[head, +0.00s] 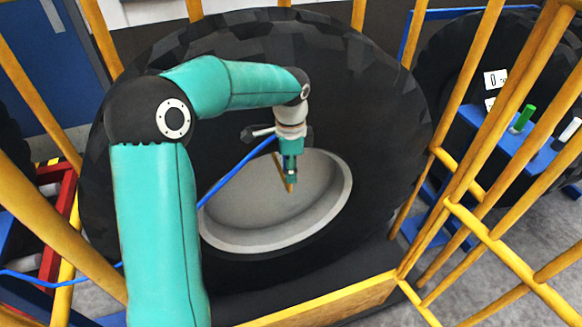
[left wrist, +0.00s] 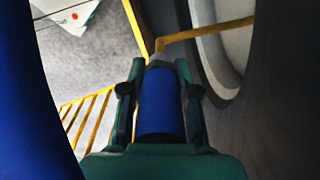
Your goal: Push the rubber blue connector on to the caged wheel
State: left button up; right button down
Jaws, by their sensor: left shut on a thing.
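The caged wheel (head: 385,130) is a huge black tyre with a grey rim (head: 325,215), standing behind yellow bars. My left gripper (head: 290,174) is in front of the rim, pointing down. In the left wrist view my left gripper (left wrist: 160,88) is shut on the blue connector (left wrist: 159,108), a blue cylinder with a grey tip (left wrist: 157,62). A bent brass-yellow stem (left wrist: 205,31) has its bend just beyond that tip; I cannot tell whether they touch. The stem (head: 277,160) also shows beside the gripper in the head view. My right gripper is not in view.
A blue hose (head: 237,170) runs up to my left wrist. Yellow cage bars (head: 480,225) stand close on both sides. A blue shelf (head: 490,124) at right holds a green-handled item (head: 525,117) and a white one (head: 567,132). A second tyre (head: 440,75) is behind.

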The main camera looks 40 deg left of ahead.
pick_arm(q)
jog(key=shift+f+b, duration=0.55)
jog(key=shift+f, duration=0.35)
jog(key=o, duration=1.1)
jog(key=shift+c, duration=0.2)
jog(key=shift+r, duration=0.1)
notch_tip(320, 180, up, 12)
jog(key=shift+f, duration=0.1)
